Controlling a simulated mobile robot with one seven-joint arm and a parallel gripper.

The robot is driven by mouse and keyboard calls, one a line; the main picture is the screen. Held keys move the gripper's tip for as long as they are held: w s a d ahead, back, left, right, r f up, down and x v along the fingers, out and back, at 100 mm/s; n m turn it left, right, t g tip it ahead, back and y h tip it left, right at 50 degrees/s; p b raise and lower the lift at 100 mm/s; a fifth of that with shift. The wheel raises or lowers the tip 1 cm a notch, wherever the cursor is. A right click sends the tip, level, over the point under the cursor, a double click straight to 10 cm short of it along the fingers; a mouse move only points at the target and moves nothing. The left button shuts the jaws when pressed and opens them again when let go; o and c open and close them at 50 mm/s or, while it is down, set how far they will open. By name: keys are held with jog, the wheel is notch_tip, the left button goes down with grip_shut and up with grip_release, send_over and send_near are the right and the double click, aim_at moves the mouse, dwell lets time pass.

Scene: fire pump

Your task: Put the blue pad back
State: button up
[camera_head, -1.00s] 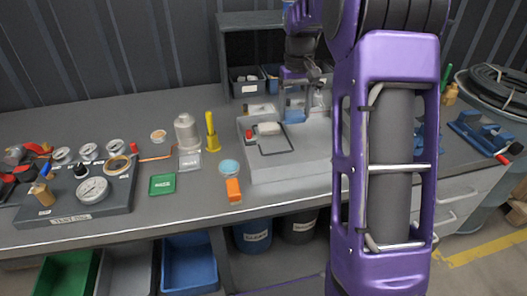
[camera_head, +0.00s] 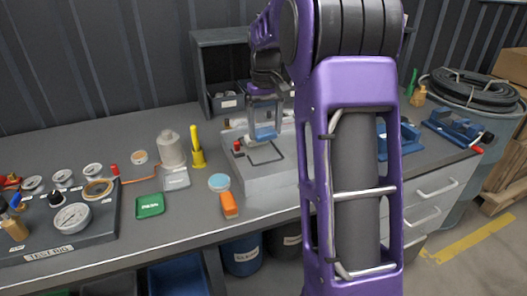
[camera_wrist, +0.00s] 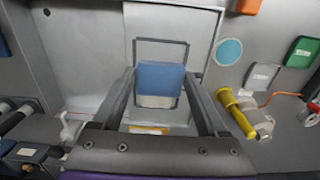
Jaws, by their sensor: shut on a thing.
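The blue pad (camera_head: 265,132) is between the fingers of my gripper (camera_head: 265,112), above the grey raised block (camera_head: 262,182). In the wrist view, the blue pad (camera_wrist: 160,76) sits between both fingertips of my gripper (camera_wrist: 160,82). It overlaps a dark rectangular outline (camera_wrist: 161,41) on the block's top. A pale strip (camera_wrist: 157,101) shows at the pad's far edge; I cannot tell whether it belongs to the pad or to something under it. I cannot tell whether the pad touches the block.
Left of the block are a light-blue disc (camera_head: 219,182), an orange block (camera_head: 229,205) and a yellow tool (camera_head: 197,148). A dark shelf (camera_head: 218,65) with bins stands behind. Blue vises are at the right.

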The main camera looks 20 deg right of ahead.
aim_at(265, 157)
jog(key=shift+f+b, duration=0.5)
jog(key=shift+f, duration=2.4)
jog(key=shift+f, duration=0.2)
jog(key=o, duration=1.4)
jog(key=shift+c, duration=0.2)
jog(key=shift+r, duration=0.15)
notch_tip(265, 157, up, 12)
jog(key=shift+r+p, duration=0.1)
jog(key=shift+p, duration=1.15)
jog(key=shift+w, duration=0.1)
